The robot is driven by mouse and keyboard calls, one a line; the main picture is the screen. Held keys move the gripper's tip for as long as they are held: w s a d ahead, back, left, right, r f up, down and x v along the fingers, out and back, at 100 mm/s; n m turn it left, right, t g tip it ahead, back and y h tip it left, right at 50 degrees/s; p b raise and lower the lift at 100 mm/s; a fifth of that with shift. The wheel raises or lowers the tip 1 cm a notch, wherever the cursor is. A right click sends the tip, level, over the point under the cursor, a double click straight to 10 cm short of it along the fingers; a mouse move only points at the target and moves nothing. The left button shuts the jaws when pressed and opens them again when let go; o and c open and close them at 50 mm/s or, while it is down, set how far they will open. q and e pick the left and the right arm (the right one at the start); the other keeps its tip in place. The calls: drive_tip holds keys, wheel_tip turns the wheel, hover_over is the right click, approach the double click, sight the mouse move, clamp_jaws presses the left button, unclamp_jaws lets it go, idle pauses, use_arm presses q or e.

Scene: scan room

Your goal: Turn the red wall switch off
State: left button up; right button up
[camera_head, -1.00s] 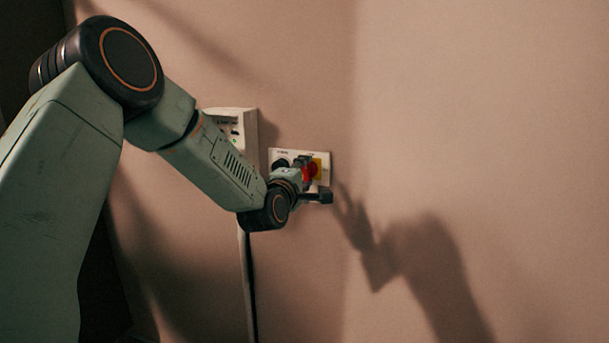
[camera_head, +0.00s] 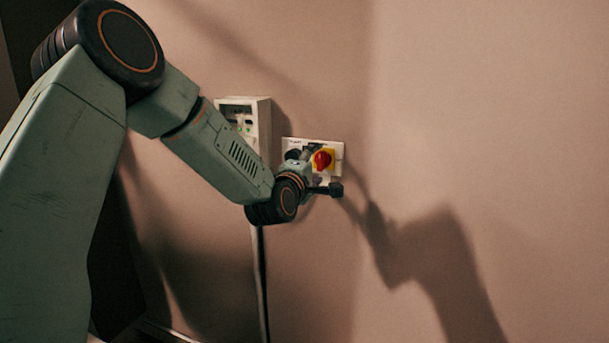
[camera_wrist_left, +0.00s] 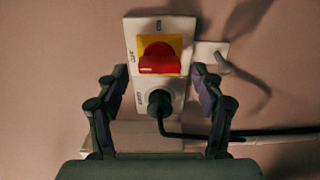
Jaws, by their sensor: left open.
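The red switch knob (camera_head: 322,159) sits on a yellow square plate (camera_head: 332,161) on a white wall panel (camera_head: 297,142). In the left wrist view the red knob (camera_wrist_left: 160,60) lies with its grip crosswise, at the upper middle. My left gripper (camera_head: 320,183) is just below the knob in the head view, overlapping the panel's lower part. In the left wrist view my left gripper (camera_wrist_left: 162,78) is open, one finger on each side of the panel, with nothing between the tips but the panel beyond. The knob looks clear of the fingers. My right gripper is not in view.
A black plug (camera_wrist_left: 158,102) with a dark cable sits in the panel below the knob. A pale wall box (camera_head: 262,125) stands left of the panel, with a conduit (camera_head: 261,275) running down from it. The wall to the right is bare except for shadows.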

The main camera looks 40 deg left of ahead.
use_arm(q)
drive_tip(key=v, duration=1)
drive_tip(key=shift+s, duration=0.15)
